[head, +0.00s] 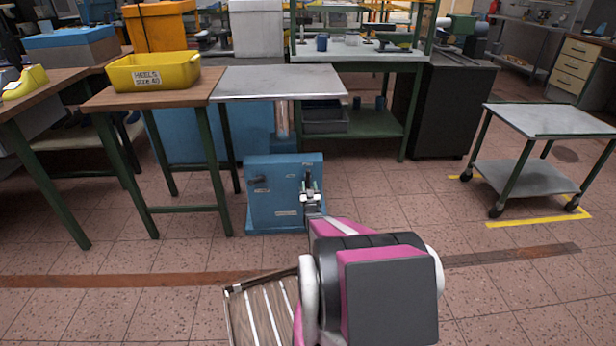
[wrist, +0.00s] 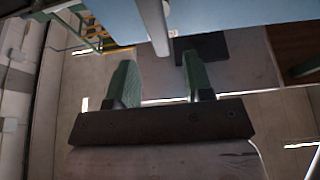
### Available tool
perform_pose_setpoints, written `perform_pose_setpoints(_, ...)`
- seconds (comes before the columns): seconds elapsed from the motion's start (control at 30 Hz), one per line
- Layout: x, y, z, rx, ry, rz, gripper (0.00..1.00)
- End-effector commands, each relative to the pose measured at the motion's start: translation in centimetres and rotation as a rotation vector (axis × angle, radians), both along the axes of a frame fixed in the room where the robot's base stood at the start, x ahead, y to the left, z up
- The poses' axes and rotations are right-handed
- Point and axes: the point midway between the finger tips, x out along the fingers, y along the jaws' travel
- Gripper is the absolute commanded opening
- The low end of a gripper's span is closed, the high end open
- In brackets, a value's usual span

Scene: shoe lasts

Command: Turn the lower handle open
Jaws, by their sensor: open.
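In the wrist view my gripper (wrist: 158,62) is open, with two green fingers apart. A light grey bar (wrist: 153,25) by the blue face points down toward the gap between the fingertips. It looks like a handle; I cannot tell whether it is the lower one. No contact with the fingers shows.
A metal-topped table (head: 280,82) stands above and behind the cabinet. A wooden-topped table (head: 150,95) with a yellow bin (head: 153,72) is to the left. A slatted wooden thing (head: 257,315) lies low in front. A grey trolley (head: 550,120) is at right; the floor between is clear.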

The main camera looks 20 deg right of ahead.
Motion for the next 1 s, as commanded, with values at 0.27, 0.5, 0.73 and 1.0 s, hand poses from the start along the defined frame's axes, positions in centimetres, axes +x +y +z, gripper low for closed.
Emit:
perform_pose_setpoints(0.27,4.2,-1.2,1.6,0.0,0.001,0.0,0.47)
perform_pose_setpoints(0.5,5.7,-1.6,2.4,0.0,0.001,0.0,0.47)
perform_pose_setpoints(0.73,5.8,-1.6,2.5,0.001,0.002,0.0,0.47)
perform_pose_setpoints(1.0,5.8,-1.6,2.5,0.001,0.002,0.0,0.0)
